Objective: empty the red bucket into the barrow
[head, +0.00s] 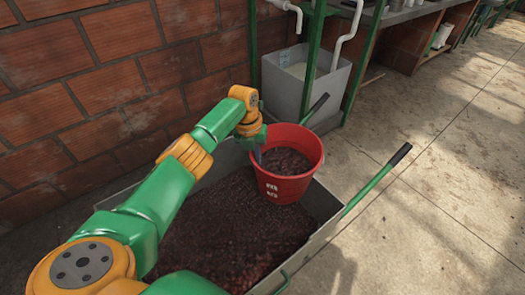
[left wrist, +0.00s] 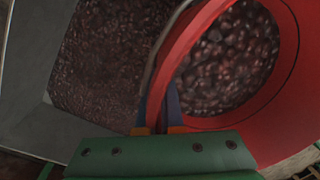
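The red bucket (head: 284,188) is upright over the far right end of the barrow, with dark red cherries (head: 287,160) inside. The grey metal barrow (head: 312,246) holds a broad layer of similar dark cherries (head: 225,232). My left gripper (head: 257,156) is at the bucket's left rim. In the left wrist view its two fingers (left wrist: 158,112) stand either side of the red bucket wall (left wrist: 178,60) and appear closed on it. The bucket's underside is hidden, so I cannot tell whether it touches the cherries below. My right gripper is not in view.
The barrow's green handles with black grips (head: 400,154) stick out at the far end. A grey tank (head: 300,82) stands behind, by green posts. A brick wall (head: 85,75) runs along the left. Open concrete floor (head: 450,180) lies to the right.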

